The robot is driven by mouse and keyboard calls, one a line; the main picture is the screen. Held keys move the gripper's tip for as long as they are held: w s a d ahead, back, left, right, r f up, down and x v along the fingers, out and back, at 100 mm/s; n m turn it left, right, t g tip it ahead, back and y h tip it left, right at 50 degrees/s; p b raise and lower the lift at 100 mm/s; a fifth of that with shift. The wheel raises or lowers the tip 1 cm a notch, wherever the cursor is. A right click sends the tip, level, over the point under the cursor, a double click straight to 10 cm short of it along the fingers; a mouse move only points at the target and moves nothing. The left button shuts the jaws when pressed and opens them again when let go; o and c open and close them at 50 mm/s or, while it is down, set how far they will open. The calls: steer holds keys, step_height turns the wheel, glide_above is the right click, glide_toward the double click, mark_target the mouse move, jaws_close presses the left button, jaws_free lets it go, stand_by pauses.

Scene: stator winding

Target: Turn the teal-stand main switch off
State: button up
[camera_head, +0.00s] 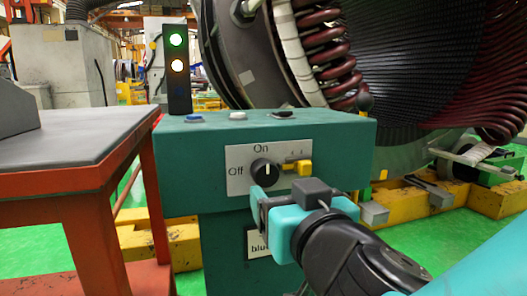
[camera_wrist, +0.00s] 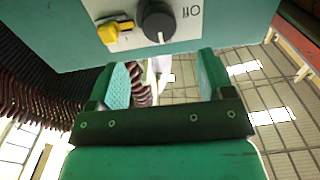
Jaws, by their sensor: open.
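The teal stand (camera_head: 340,140) bears a light panel on its front face with a black rotary main switch (camera_head: 265,172). The words "On" above and "Off" to the left are on the panel. The knob's white mark points up toward "On". In the wrist view the panel appears upside down, with the knob (camera_wrist: 157,20) at the top and the mark pointing down. A yellow latch-like part (camera_head: 297,167) sits right of the knob. My gripper (camera_head: 285,195) is open and empty, just below and in front of the knob; both fingers (camera_wrist: 165,78) show in the wrist view, apart from it.
Buttons (camera_head: 237,116) sit on the stand's top. A red-framed table (camera_head: 90,150) stands close on the left. The large stator (camera_head: 400,60) fills the back right.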

mark_target(267, 176)
steer(key=p+x, duration=0.1)
steer(key=x, duration=0.7)
steer(key=shift+w+a+f, duration=0.1)
steer(key=shift+w, duration=0.3)
steer(key=c, duration=0.9)
